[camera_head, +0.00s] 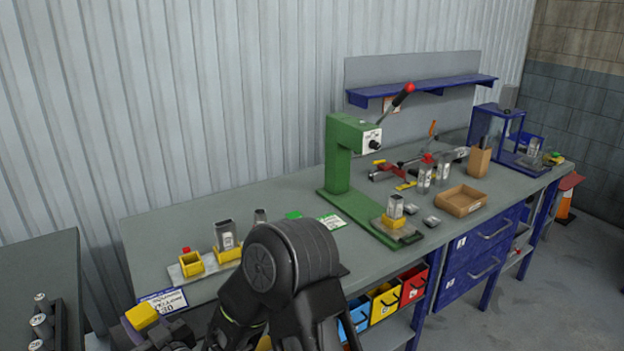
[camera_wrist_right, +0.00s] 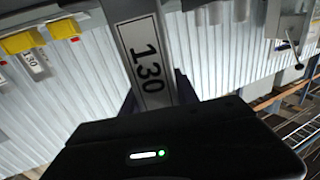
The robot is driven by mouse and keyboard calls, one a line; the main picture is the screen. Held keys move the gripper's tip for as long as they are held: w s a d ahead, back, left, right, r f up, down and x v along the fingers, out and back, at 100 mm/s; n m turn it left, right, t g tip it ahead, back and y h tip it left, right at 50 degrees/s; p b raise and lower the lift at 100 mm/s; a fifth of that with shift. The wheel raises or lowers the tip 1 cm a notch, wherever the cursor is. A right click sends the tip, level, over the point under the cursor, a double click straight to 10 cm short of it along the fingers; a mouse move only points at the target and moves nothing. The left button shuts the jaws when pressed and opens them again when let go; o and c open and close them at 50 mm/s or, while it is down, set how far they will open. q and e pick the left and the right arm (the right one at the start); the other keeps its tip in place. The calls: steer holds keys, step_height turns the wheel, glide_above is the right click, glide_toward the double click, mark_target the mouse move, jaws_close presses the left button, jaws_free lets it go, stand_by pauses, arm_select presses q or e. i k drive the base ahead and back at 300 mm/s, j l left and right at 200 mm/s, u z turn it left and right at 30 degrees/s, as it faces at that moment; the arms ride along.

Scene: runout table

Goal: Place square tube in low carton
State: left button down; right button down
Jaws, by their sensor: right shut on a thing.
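In the right wrist view a grey square tube (camera_wrist_right: 143,45) marked 130 stands out from between the dark fingers of my right gripper (camera_wrist_right: 156,92), which is shut on it. In the head view my right arm fills the lower middle; its fingers and the held tube cannot be made out there. The low carton (camera_head: 461,202), a shallow open brown box, sits on the bench at right, beyond the green press and well away from my right arm. Its inside looks empty.
A green lever press (camera_head: 339,155) stands between my arm and the low carton, with a tube in a yellow holder (camera_head: 395,222) on its base. A taller brown carton (camera_head: 480,161) and several metal pieces are nearby. Yellow holders (camera_head: 191,263) stand on a plate at left.

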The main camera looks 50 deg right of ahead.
mark_target(460, 204)
steer(key=k+l+z, duration=0.15)
steer(key=l, duration=0.65)
steer(key=k+l+z, duration=0.1)
steer(key=l, duration=0.75)
steer(key=k+l+z, duration=0.15)
steer(key=l, duration=0.7)
steer(key=k+l+z, duration=0.15)
steer(key=l, duration=0.7)
steer(key=i, duration=0.05)
